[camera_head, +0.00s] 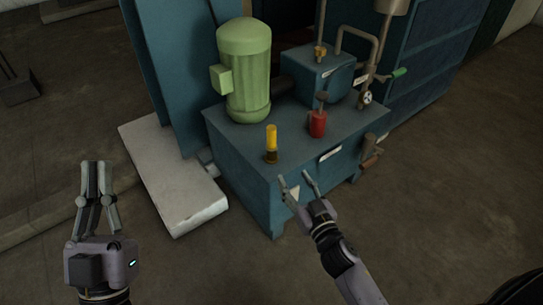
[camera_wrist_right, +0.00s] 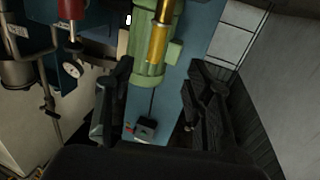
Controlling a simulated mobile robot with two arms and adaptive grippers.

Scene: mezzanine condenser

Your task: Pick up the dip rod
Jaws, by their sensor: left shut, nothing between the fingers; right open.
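The dip rod appears to be the upright piece with a yellow grip (camera_head: 271,138) on the front corner of the blue tank's top (camera_head: 300,152). A dark collar shows at its foot, and anything below that is hidden in the tank. In the right wrist view the yellow grip (camera_wrist_right: 158,42) lies ahead, between the lines of the two fingers. My right gripper (camera_head: 294,177) is open and empty in front of the tank, apart from the grip. My left gripper (camera_head: 97,164) is shut and empty, far to the left over the floor.
A green motor (camera_head: 244,75) stands behind the yellow grip. A red piece with a grey top (camera_head: 318,123) stands to its right. Pipes, a gauge (camera_head: 367,97) and a blue box (camera_head: 318,74) are further back. A pale plinth (camera_head: 175,180) lies left; the front floor is clear.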

